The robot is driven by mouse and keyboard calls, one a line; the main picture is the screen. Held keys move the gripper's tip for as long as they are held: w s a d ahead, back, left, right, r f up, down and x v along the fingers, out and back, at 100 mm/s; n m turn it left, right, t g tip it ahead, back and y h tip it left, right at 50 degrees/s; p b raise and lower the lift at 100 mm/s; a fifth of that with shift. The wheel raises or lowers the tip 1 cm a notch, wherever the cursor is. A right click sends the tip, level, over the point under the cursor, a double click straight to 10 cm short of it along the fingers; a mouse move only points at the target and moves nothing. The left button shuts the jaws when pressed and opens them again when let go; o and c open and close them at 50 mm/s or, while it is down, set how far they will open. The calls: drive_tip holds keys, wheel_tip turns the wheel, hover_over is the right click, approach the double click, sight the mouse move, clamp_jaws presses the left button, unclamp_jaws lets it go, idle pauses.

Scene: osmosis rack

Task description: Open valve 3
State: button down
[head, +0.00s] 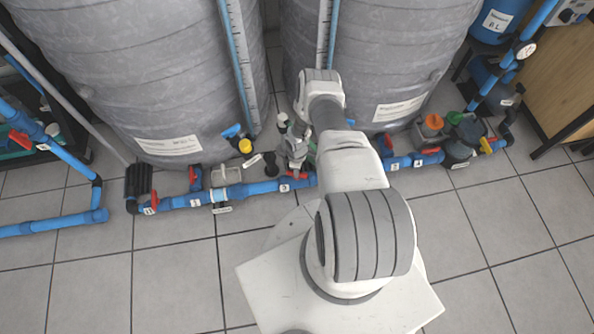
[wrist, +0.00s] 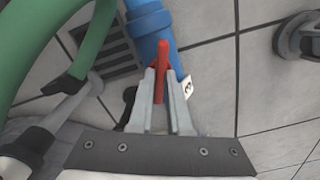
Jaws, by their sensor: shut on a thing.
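The valve with the label 3 sits on the blue pipe (head: 262,188) in front of the grey tanks. Its white label (wrist: 187,87) shows beside the pipe (wrist: 148,22) in the wrist view. The valve's red handle (wrist: 162,57) stands between the two fingers of my gripper (wrist: 160,74), which is shut on it. In the wrist view the handle runs close to the pipe's direction, at a small angle. In the head view my gripper (head: 297,166) is low over the pipe, and my arm partly hides the valve there.
Two large grey tanks (head: 170,70) stand behind the pipe. Another red-handled valve (head: 194,176) lies to the left, and a valve labelled 4 (head: 393,165) to the right. A green hose (wrist: 45,35) curves close to my gripper's left. The tiled floor (head: 90,285) in front is clear.

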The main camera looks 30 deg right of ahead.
drive_tip(key=shift+n, duration=2.2)
drive_tip(key=c, duration=0.9)
unclamp_jaws()
drive_tip(key=shift+o, duration=0.2)
wheel_tip(320, 180, up, 18)
drive_tip(key=p, duration=0.7)
drive_tip(key=shift+f, duration=0.25)
